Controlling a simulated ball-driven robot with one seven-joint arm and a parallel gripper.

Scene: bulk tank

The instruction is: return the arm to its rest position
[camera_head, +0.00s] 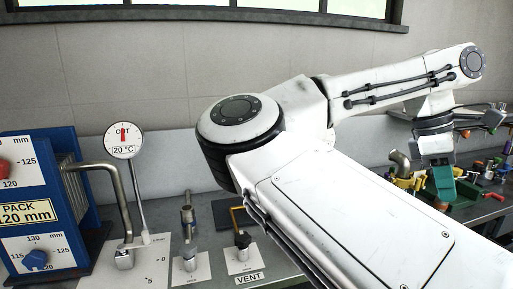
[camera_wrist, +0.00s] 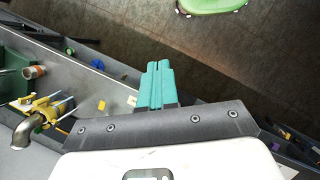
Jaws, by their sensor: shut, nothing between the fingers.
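My arm (camera_head: 340,210) fills the middle and right of the head view. It bends at a large joint and stretches to the far right, where its wrist (camera_head: 435,140) is bent down over the right part of the bench. My gripper (camera_wrist: 155,85) shows in the wrist view as two teal fingers side by side, shut and empty, above the bench edge. In the head view a teal shape (camera_head: 443,183) sits below the wrist; I cannot tell for sure that it is the fingers.
A blue unit (camera_head: 62,185) with dials stands at the left. A round gauge (camera_head: 123,139) stands beside it. The bench (camera_wrist: 85,75) carries a bent pipe with a yellow clamp (camera_wrist: 45,108) and small coloured items. Beyond its edge is brown floor with a green object (camera_wrist: 212,5).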

